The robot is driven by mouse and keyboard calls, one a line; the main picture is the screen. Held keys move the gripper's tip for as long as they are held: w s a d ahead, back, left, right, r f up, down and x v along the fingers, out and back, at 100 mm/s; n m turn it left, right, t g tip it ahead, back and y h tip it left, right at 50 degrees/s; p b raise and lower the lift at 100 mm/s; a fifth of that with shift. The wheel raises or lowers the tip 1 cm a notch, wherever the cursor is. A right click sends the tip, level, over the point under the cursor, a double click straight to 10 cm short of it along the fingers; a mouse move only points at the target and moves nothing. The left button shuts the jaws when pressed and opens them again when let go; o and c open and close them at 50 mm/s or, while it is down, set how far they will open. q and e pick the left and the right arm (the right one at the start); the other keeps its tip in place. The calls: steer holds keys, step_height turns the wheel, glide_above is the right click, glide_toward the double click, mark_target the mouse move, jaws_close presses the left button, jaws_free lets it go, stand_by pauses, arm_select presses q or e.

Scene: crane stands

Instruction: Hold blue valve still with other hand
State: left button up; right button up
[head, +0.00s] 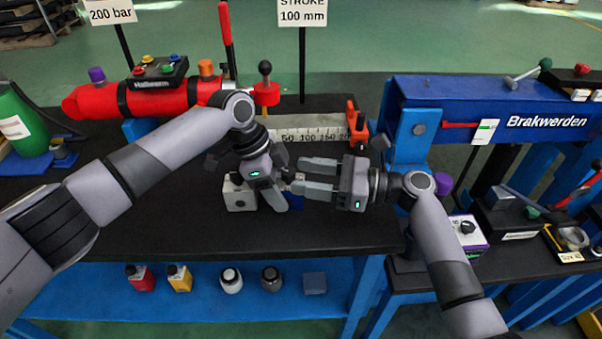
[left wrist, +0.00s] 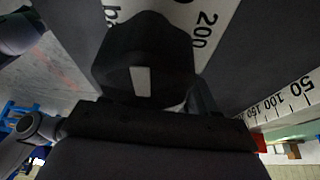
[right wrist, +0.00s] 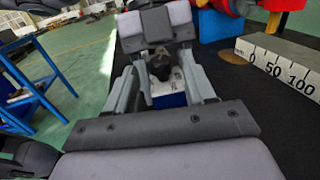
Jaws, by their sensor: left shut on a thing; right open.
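The blue valve (head: 296,201) is mostly hidden under the two grippers in the head view. In the right wrist view the blue valve (right wrist: 168,100) shows a blue body with a white face and a dark part above it. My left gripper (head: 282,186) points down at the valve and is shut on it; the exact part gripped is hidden. My right gripper (head: 304,178) is open and comes in from the right, its fingers on either side of the valve in the right wrist view. Contact there cannot be told.
A white block with a dark knob (head: 238,195) stands just left of the valve. Behind are a ruler block (head: 310,134), an orange clamp (head: 357,125) and a red cylinder (head: 150,101). The black bench top (head: 330,235) is clear in front.

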mark_target(289, 177)
steer(key=shift+x, duration=0.85)
jaws_close()
steer(key=shift+s+a+m+t+h, duration=0.15)
steer(key=shift+m+t+h, duration=0.25)
steer(key=shift+m+t, duration=0.55)
steer(key=shift+s+m+t+h, duration=0.15)
steer(key=shift+m+t+h, duration=0.35)
steer(key=shift+t, duration=0.75)
jaws_free()
steer(key=shift+a+g, duration=0.1)
steer(key=shift+g, duration=0.2)
